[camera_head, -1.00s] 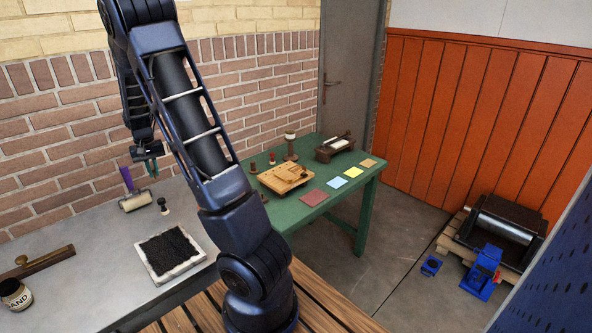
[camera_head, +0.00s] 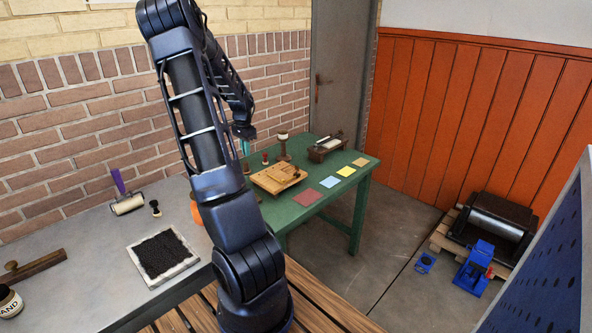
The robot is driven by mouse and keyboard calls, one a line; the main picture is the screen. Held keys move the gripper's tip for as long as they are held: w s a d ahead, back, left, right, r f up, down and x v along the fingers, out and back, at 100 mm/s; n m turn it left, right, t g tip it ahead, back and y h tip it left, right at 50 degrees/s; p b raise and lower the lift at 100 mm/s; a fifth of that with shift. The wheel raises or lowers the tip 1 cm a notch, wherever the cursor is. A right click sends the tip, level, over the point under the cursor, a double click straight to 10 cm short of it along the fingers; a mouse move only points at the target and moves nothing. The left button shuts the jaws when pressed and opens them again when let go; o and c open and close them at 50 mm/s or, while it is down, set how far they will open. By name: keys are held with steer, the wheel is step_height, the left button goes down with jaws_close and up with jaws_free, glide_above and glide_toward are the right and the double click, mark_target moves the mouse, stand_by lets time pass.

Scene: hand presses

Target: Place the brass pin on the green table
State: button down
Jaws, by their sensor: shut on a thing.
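The green table (camera_head: 345,205) stands at the middle, against the brick wall. My gripper (camera_head: 245,148) is in the air, small and partly overlapped by my own arm, over the back left of the green table as seen here. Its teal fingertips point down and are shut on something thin. That thing is too small to make out clearly; I take it to be the brass pin. I see no brass pin lying elsewhere.
The table holds a wooden board (camera_head: 270,180), a dark stand (camera_head: 283,148), a small press (camera_head: 325,149) and coloured sheets (camera_head: 328,182). The grey bench (camera_head: 90,245) bears a black pad (camera_head: 160,254) and a roller (camera_head: 127,205).

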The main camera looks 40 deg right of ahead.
steer(key=shift+m, duration=0.4)
steer(key=f, duration=0.6)
steer(key=d+f, duration=0.1)
steer(key=f, duration=0.6)
steer(key=s+f, duration=0.1)
steer(key=f, duration=0.6)
steer(key=shift+s+d, duration=0.1)
steer(key=shift+d, duration=0.3)
steer(key=c, duration=1.5)
jaws_free()
